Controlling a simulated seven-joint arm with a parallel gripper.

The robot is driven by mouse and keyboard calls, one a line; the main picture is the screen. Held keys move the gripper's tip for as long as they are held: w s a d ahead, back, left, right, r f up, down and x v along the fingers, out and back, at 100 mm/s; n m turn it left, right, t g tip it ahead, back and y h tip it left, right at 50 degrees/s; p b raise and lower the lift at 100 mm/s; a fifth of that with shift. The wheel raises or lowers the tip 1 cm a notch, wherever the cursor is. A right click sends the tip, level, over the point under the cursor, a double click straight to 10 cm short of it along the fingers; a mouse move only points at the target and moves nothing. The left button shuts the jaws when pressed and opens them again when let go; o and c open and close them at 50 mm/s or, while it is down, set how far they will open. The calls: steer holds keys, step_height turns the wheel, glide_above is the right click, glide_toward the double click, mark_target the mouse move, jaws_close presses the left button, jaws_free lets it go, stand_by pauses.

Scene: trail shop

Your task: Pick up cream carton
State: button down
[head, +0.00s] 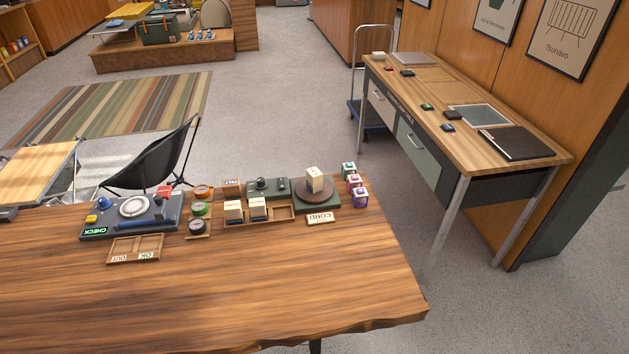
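A cream carton (315,180) stands upright on a round brown turntable (303,196) with a dark green base, towards the right of the wooden table (290,290). Two other small cream-topped boxes (234,210) stand in a wooden tray (280,213) to its left; their printed fronts are too small to read. My gripper is not in view.
Small colored cubes (354,182) stand close to the right of the turntable, and a "CORD" card (320,218) lies in front. Colored spools (199,209), a dark check station (132,214) and a small tray (135,249) are further left. The table's front is clear.

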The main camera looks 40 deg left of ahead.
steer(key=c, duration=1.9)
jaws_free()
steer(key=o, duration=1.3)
